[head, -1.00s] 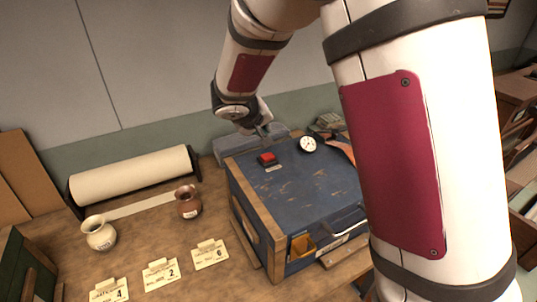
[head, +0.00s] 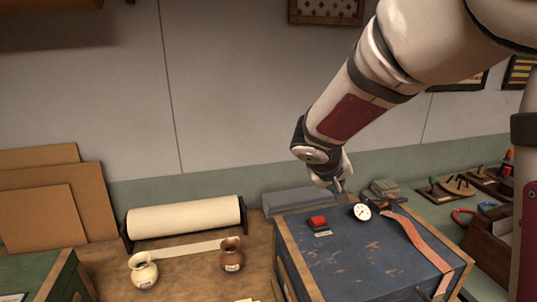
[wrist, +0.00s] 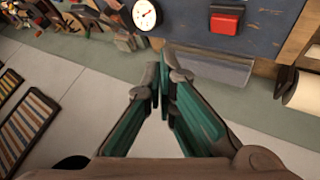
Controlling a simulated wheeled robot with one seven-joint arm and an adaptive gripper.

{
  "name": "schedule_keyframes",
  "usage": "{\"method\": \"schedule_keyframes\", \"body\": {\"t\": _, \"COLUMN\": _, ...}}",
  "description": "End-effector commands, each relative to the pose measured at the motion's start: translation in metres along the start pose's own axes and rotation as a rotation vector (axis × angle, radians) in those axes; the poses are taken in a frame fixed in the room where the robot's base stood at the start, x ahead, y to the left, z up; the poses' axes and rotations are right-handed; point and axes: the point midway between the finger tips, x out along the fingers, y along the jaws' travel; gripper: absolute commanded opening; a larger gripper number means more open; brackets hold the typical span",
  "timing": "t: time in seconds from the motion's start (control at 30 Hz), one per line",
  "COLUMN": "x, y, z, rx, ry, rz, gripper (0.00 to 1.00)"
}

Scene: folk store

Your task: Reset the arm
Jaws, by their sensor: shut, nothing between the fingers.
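My gripper (head: 338,187) is above the back edge of a blue chest (head: 375,250), at the end of my raised white arm. In the wrist view my gripper (wrist: 162,88) has its green-sided fingers drawn together at the tips, with nothing between them. A red button (head: 318,221) and a round white dial (head: 361,211) sit on the chest top. The wrist view also shows the dial (wrist: 145,14) and the red button (wrist: 226,18), both beyond the fingertips and apart from them.
A paper roll (head: 185,217) lies at the back of the bench. An orange strap (head: 420,242) crosses the chest. Brown boards (head: 40,215) lean on the wall. Open air lies above the bench.

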Motion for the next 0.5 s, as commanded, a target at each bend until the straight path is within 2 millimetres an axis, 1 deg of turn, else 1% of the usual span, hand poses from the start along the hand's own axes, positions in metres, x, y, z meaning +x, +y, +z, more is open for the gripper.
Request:
{"method": "schedule_keyframes", "body": {"t": 0.03, "x": -0.019, "y": 0.019, "z": 0.011, "rx": 0.031, "ry": -0.015, "rz": -0.007, "gripper": 0.00}}
{"method": "schedule_keyframes", "body": {"t": 0.1, "x": -0.040, "y": 0.036, "z": 0.028, "rx": 0.059, "ry": -0.044, "rz": -0.025, "gripper": 0.00}}
{"method": "schedule_keyframes", "body": {"t": 0.17, "x": -0.058, "y": 0.047, "z": 0.044, "rx": 0.079, "ry": -0.065, "rz": -0.046, "gripper": 0.00}}
{"method": "schedule_keyframes", "body": {"t": 0.2, "x": -0.069, "y": 0.054, "z": 0.055, "rx": 0.092, "ry": -0.080, "rz": -0.060, "gripper": 0.00}}
{"method": "schedule_keyframes", "body": {"t": 0.27, "x": -0.086, "y": 0.062, "z": 0.072, "rx": 0.109, "ry": -0.097, "rz": -0.088, "gripper": 0.00}}
{"method": "schedule_keyframes", "body": {"t": 0.3, "x": -0.098, "y": 0.067, "z": 0.083, "rx": 0.120, "ry": -0.108, "rz": -0.108, "gripper": 0.00}}
{"method": "schedule_keyframes", "body": {"t": 0.37, "x": -0.114, "y": 0.071, "z": 0.101, "rx": 0.134, "ry": -0.121, "rz": -0.141, "gripper": 0.00}}
{"method": "schedule_keyframes", "body": {"t": 0.5, "x": -0.151, "y": 0.072, "z": 0.141, "rx": 0.156, "ry": -0.137, "rz": -0.231, "gripper": 0.00}}
